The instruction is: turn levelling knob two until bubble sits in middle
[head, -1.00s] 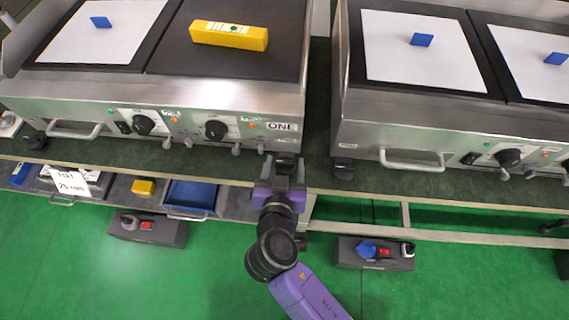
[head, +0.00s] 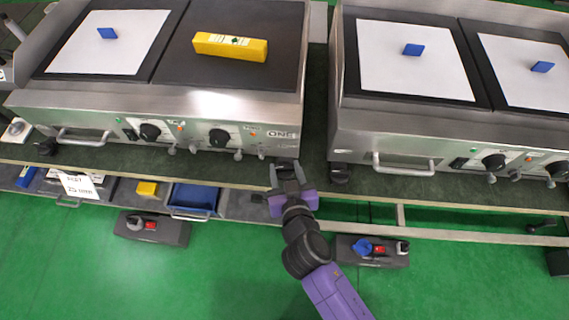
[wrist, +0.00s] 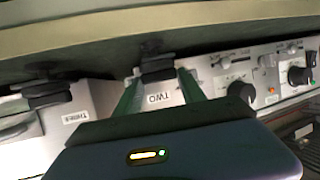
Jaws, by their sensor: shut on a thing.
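My gripper (head: 286,175) is at the front right foot of the left griddle, below its label ONE. In the wrist view its two green fingers (wrist: 161,93) are shut on a black levelling knob (wrist: 157,68), beside an upside-down label TWO (wrist: 160,98). In the head view the held knob (head: 287,164) is partly hidden by my gripper. A yellow spirit level (head: 230,46) lies on the dark right plate of the left griddle.
Another foot, with a black knob (wrist: 48,97) and label THREE, is at the left in the wrist view. A second griddle (head: 430,135) stands to the right. Control knobs (head: 219,138) line the left griddle's front. A blue tray (head: 193,198) sits on the shelf below.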

